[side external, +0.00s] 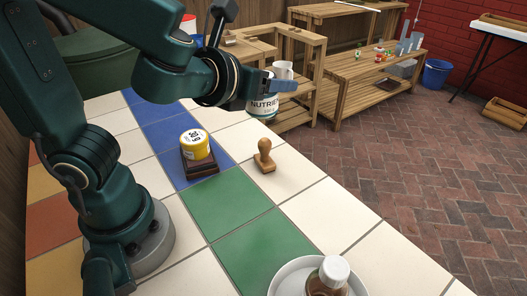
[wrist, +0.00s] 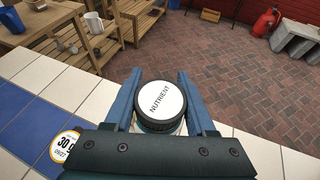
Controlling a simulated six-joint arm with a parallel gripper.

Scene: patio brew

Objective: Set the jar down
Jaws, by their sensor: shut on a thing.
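The jar (side external: 263,103) has a pale body with a label reading NUTRIENT. In the wrist view its dark lid with a white top (wrist: 161,100) sits between the two blue fingers. My gripper (side external: 277,86) is shut on the jar and holds it above the tiled table (side external: 335,215), near the far edge. In the wrist view my gripper (wrist: 161,95) has a finger on each side of the lid. The jar's base is partly hidden in the wrist view.
A yellow-labelled tin (side external: 195,145) stands on a dark wooden block (side external: 201,168). A wooden stamp (side external: 264,156) stands on a white tile below the jar. A white-capped brown bottle (side external: 328,277) stands on a white dish (side external: 285,281) in front. Green tiles between are clear.

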